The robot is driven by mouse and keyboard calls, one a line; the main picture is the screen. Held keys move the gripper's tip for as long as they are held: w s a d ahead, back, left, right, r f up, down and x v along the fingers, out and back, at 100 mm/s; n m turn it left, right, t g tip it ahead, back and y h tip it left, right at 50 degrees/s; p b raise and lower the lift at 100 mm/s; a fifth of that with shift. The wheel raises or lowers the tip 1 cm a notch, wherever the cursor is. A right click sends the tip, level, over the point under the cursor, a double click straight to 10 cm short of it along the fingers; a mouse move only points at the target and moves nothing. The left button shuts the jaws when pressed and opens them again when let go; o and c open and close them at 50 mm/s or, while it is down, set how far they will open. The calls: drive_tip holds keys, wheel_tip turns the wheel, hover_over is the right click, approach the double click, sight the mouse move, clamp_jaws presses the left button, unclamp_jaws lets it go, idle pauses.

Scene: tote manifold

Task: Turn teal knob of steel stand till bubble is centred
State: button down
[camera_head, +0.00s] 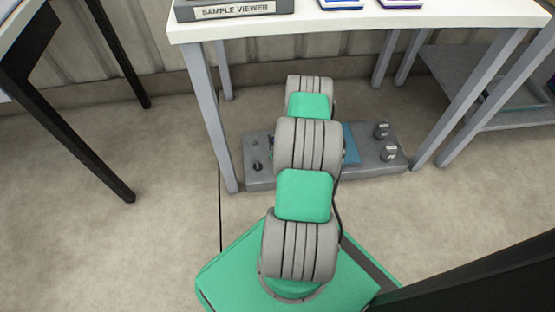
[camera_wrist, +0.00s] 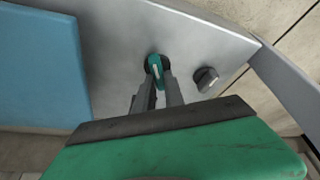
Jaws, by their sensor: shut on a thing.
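The steel stand (camera_head: 372,168) is a low grey plate on the floor under the white table; its top fills much of the wrist view (camera_wrist: 120,45). The teal knob (camera_wrist: 156,63) stands on that top near the middle of the wrist view. My gripper (camera_wrist: 157,78) is shut on the teal knob, with one finger on each side of it. In the head view my own arm covers the gripper and the teal knob. No bubble can be made out in either view.
A dark grey knob (camera_wrist: 207,78) stands just right of the gripper. A blue panel (camera_wrist: 40,65) lies to the left. Other knobs show at the stand's right end (camera_head: 390,152) and left end (camera_head: 257,166). White table (camera_head: 330,24) overhead; its grey legs (camera_head: 213,115) flank the stand.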

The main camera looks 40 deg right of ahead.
drive_tip(key=shift+m+h, duration=0.3)
drive_tip(key=shift+m, duration=0.5)
drive_tip(key=c, duration=1.4)
unclamp_jaws()
drive_tip(key=shift+c, duration=0.2)
drive_tip(key=p+v, duration=0.3)
drive_tip(key=v, duration=0.4)
drive_tip(key=shift+s+r+p, duration=0.15)
drive_tip(key=shift+r+p, duration=0.2)
